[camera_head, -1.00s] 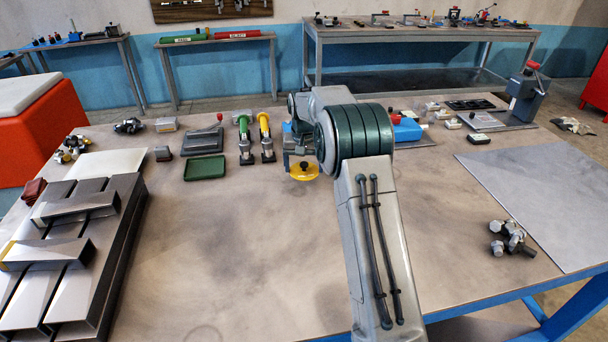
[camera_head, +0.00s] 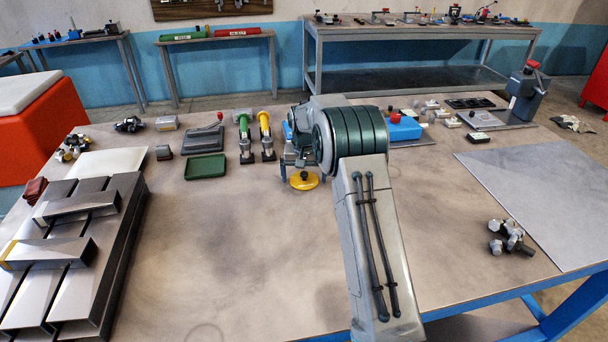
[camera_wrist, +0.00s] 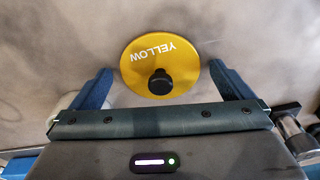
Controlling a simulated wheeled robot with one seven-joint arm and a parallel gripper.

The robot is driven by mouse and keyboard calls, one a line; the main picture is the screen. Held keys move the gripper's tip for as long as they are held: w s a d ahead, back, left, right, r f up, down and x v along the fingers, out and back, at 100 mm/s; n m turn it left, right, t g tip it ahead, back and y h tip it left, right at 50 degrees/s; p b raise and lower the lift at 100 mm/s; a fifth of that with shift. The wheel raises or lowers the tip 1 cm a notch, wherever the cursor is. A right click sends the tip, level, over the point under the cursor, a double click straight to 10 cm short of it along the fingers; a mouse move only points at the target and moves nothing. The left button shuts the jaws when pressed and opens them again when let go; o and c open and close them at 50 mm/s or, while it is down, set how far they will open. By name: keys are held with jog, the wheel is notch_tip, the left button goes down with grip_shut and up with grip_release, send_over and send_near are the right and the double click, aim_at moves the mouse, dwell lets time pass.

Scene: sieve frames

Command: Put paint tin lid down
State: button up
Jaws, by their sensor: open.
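The paint tin lid (camera_head: 304,181) is a round yellow disc with a black knob, and it appears to lie flat on the bench top. In the wrist view the lid (camera_wrist: 185,72) shows the word YELLOW, with its knob near the lower edge. My gripper (camera_head: 303,170) is open above the lid. In the wrist view the blue fingers of my gripper (camera_wrist: 162,80) stand wide apart on either side of the knob, with clear gaps to it. The paint tin cannot be made out in these views.
Green- and yellow-topped tools (camera_head: 265,137) stand just left of my gripper, with a green tray (camera_head: 205,167) farther left. Metal bars (camera_head: 70,250) fill the left side. Bolts (camera_head: 511,237) lie at right. The bench's front middle is clear.

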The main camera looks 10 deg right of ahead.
aim_at(304, 184)
notch_tip(304, 184, up, 11)
jog(key=s+b, duration=0.1)
jog(key=s+r, duration=0.6)
jog(key=s, duration=0.3)
jog(key=s+f+n+t, duration=0.1)
jog(key=s, duration=1.5)
jog(key=s+f+n, duration=0.1)
jog(key=s+f, duration=0.1)
jog(key=s, duration=1.4)
jog(key=shift+f+t, duration=0.25)
jog(key=shift+t, duration=0.15)
